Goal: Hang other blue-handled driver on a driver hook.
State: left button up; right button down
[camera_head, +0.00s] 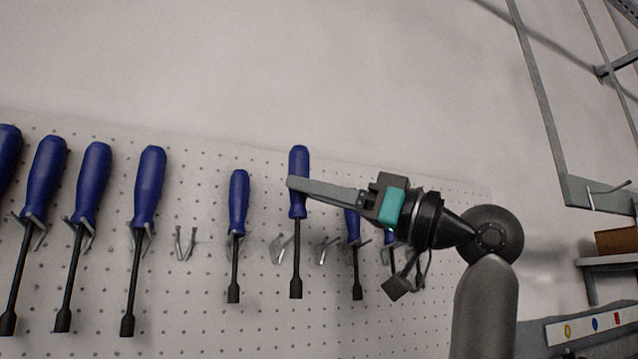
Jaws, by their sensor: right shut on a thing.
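My right gripper (297,186) comes in from the right and is shut on the blue handle of a driver (299,160). The held driver hangs upright, with its dark shaft and socket end pointing down. It is in front of the pegboard (210,330), close beside an empty driver hook (281,250); I cannot tell its distance from the board. Another empty hook (326,251) is to its right, and one more (185,243) is farther left. My left gripper is not in view.
Several blue-handled drivers hang at the left, including one driver (148,185). A smaller driver (238,200) hangs left of the held one. Another driver (354,228) hangs behind my right gripper, partly hidden. A shelf with a brown box (616,241) stands at the right.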

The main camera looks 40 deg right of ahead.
jog(key=shift+w+d+f+p, duration=0.1)
jog(key=shift+w+d+p, duration=0.1)
jog(key=shift+w, duration=0.75)
jog(key=shift+w+d+f+p, duration=0.15)
jog(key=shift+w+d, duration=0.1)
jog(key=shift+w, duration=0.65)
jog(key=shift+w+d+f+p, duration=0.1)
jog(key=shift+w+d+p, duration=0.1)
jog(key=shift+w, duration=0.75)
jog(key=shift+w+d+f, duration=0.15)
jog(key=shift+w+f, duration=0.1)
jog(key=shift+w, duration=0.3)
jog(key=shift+f, duration=0.1)
jog(key=shift+w+f, duration=0.15)
jog(key=shift+c, duration=2.3)
grip_release()
